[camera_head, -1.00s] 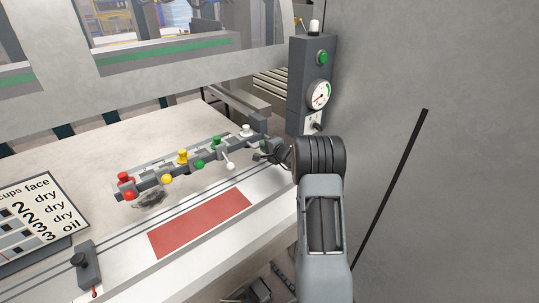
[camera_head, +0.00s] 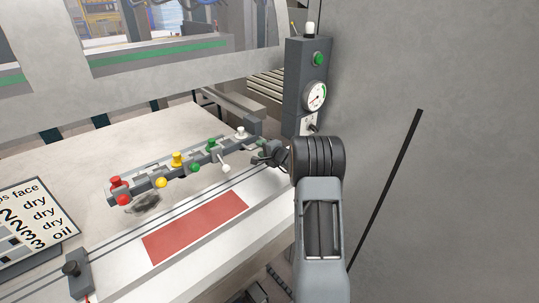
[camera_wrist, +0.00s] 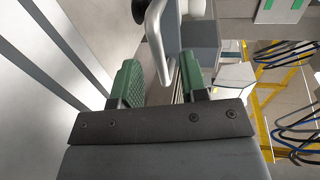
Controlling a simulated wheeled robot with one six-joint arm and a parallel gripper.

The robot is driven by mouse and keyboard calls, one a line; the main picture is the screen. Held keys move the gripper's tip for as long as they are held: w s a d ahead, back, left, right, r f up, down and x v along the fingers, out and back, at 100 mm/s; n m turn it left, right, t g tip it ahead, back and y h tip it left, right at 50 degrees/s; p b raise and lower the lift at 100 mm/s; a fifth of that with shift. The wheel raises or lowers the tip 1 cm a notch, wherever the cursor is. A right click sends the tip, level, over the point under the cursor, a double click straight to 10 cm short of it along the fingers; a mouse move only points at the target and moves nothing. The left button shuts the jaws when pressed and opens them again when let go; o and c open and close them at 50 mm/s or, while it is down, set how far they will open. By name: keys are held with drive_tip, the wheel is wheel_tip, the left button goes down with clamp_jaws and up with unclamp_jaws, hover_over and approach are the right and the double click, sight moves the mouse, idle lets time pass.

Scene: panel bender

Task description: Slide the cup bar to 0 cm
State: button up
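The cup bar (camera_head: 145,185) is a dark grey bar over the pale table, running from lower left to upper right. Along it are red, yellow, green and white knobs, with coloured balls on its near side. My gripper (camera_head: 265,155) is at the bar's right end; my wrist partly hides that end. In the wrist view, the green finger pads of my gripper (camera_wrist: 160,80) stand apart. A pale rounded piece and a grey block show between and just beyond them. I cannot tell whether the pads touch either one.
A red rectangle (camera_head: 195,226) lies on the white front strip. A sign (camera_head: 35,222) and a small dark block with a knob (camera_head: 78,275) are at left. A grey control box (camera_head: 307,85) with a green button and gauge stands behind my wrist. A grey wall fills the right.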

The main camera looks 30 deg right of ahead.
drive_tip(key=b+v, duration=0.3)
drive_tip(key=v, duration=0.9)
drive_tip(key=shift+a+r, duration=0.15)
drive_tip(key=shift+s, duration=0.1)
